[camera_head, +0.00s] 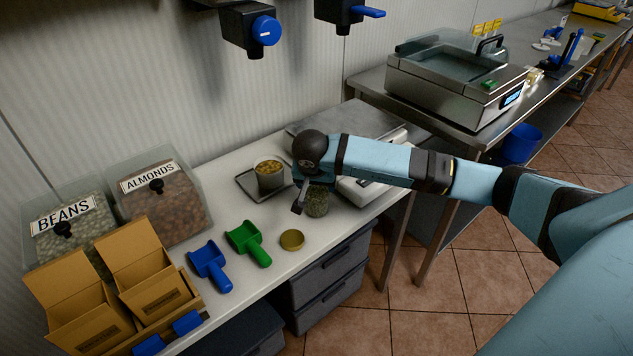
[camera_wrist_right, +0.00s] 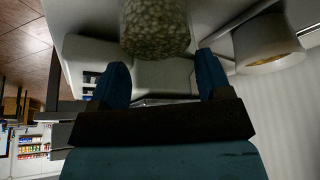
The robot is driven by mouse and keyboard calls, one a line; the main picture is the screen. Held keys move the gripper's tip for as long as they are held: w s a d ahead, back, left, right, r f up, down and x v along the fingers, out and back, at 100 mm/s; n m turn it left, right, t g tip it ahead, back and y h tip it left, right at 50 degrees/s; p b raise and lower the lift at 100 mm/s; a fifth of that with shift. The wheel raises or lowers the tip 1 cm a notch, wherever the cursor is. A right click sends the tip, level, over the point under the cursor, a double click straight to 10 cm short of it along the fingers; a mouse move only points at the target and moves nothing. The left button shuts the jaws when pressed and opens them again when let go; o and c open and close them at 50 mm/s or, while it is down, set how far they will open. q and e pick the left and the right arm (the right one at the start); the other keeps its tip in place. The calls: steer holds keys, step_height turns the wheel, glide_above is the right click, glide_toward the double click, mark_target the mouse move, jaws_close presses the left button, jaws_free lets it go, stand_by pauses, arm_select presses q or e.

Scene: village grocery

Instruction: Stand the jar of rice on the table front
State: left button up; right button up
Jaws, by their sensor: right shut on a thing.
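The jar (camera_head: 317,204) is glass with small pale grains in it, which look greenish in the head view. It is near the front edge of the white table (camera_head: 262,284), beside the scale. In the right wrist view the jar (camera_wrist_right: 155,28) shows at the top, with its far part cut off. My right gripper (camera_head: 300,198) is shut on the jar; its fingers (camera_wrist_right: 163,75) show at either side in the wrist view. I cannot tell whether the jar's base touches the table. My left gripper is not in view.
A gold lid (camera_head: 292,240) lies in front of the jar. A green scoop (camera_head: 247,241) and a blue scoop (camera_head: 210,266) lie to the left. A pot (camera_head: 269,174) stands on a tray (camera_head: 246,184) behind. A white scale (camera_head: 365,190) is at the right.

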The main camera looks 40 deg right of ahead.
steer(key=o, duration=1.1)
